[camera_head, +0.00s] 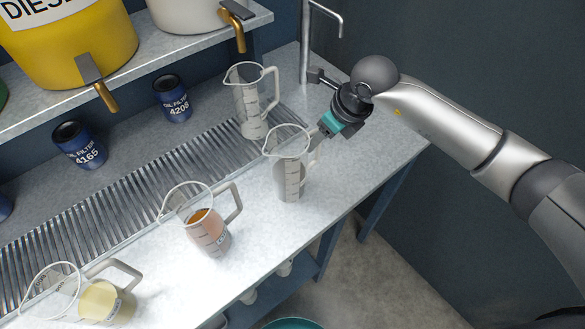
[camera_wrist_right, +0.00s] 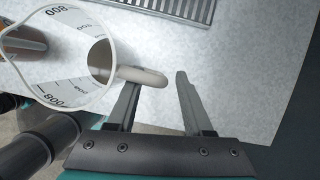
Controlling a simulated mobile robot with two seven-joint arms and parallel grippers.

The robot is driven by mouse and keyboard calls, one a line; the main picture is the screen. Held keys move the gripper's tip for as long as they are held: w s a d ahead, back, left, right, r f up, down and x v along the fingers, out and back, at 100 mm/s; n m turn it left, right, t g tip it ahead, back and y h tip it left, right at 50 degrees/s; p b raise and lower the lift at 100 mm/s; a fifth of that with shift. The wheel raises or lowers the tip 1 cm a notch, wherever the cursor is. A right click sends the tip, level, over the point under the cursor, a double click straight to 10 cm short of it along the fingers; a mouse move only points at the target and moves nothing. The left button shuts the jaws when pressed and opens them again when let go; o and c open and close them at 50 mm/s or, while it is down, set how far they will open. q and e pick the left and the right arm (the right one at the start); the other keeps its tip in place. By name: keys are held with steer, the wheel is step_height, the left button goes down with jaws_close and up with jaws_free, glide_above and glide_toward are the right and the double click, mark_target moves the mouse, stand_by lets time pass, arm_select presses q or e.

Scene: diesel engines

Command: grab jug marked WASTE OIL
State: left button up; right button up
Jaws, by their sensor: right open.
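Several clear measuring jugs stand on the bench, and I cannot read WASTE OIL on any of them. The jug nearest my right gripper (camera_head: 322,136) looks nearly empty in the head view (camera_head: 289,180); in the right wrist view it shows at upper left (camera_wrist_right: 62,62). My right gripper is open, and the end of this jug's handle (camera_wrist_right: 148,76) lies near the gap between its fingertips (camera_wrist_right: 156,80). Other jugs hold orange-brown liquid (camera_head: 207,230) and pale yellow liquid (camera_head: 104,303). Another jug (camera_head: 252,100) stands farther back, by the tap. My left gripper is not in view.
A slotted metal drain (camera_head: 125,195) runs along the bench. Blue oil filter cans (camera_head: 172,99) stand behind it. A shelf above holds a yellow DIESEL container (camera_head: 70,45) with a brass tap. A grey tap (camera_head: 305,45) rises at the back. The bench's right end is clear.

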steer(key=shift+b+x, duration=2.15)
steer(key=shift+x, duration=0.5)
steer(key=shift+d, duration=0.2)
steer(key=shift+s, duration=0.1)
jaws_close()
